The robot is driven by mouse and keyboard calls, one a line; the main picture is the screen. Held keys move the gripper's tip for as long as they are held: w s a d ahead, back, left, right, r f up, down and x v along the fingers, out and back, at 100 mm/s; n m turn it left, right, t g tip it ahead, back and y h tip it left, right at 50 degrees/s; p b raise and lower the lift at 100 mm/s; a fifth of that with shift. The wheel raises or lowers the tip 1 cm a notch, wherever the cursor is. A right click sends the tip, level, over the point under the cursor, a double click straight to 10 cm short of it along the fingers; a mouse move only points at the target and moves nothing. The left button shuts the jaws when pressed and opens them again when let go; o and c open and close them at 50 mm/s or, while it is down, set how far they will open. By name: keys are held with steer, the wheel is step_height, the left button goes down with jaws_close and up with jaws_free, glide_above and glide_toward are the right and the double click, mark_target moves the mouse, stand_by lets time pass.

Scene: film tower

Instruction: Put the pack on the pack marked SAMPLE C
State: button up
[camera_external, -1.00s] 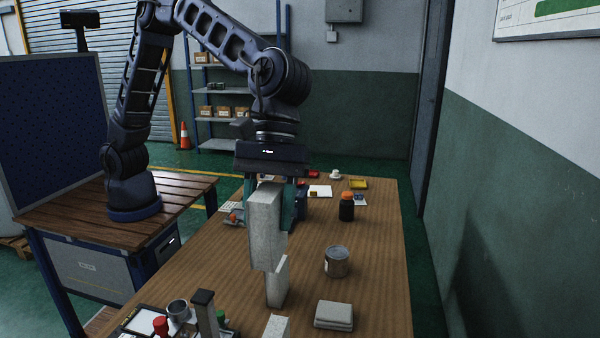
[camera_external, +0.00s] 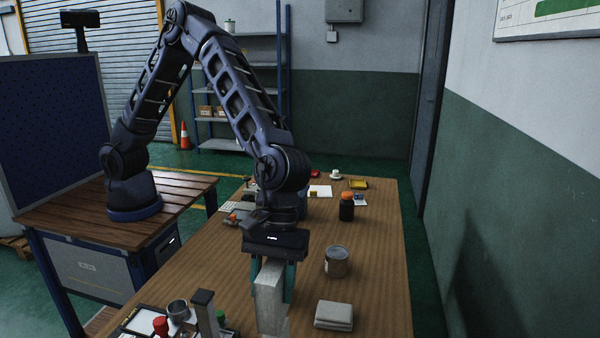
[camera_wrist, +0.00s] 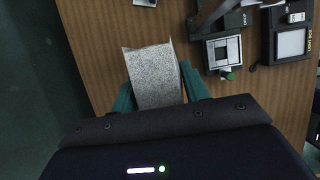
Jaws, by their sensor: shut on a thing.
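My gripper (camera_external: 272,285) is low over the near part of the table, its teal fingers on either side of a pale speckled pack (camera_external: 268,298). The pack stands roughly upright between the fingers and also shows in the wrist view (camera_wrist: 154,78). At the bottom edge of the external view its lower end meets another pale surface, and I cannot tell whether they touch. No SAMPLE C mark is readable, so I cannot tell which pack bears it. The held pack and gripper hide what is behind and under them.
A flat pale block (camera_external: 333,315) lies right of the held pack. A tin (camera_external: 337,262) and an orange-capped dark bottle (camera_external: 346,207) stand farther back. A grey post (camera_external: 205,312) and a metal cup (camera_external: 178,310) stand at left.

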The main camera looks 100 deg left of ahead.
steer(key=shift+f, duration=1.2)
steer(key=o, duration=1.3)
steer(key=shift+f, duration=0.15)
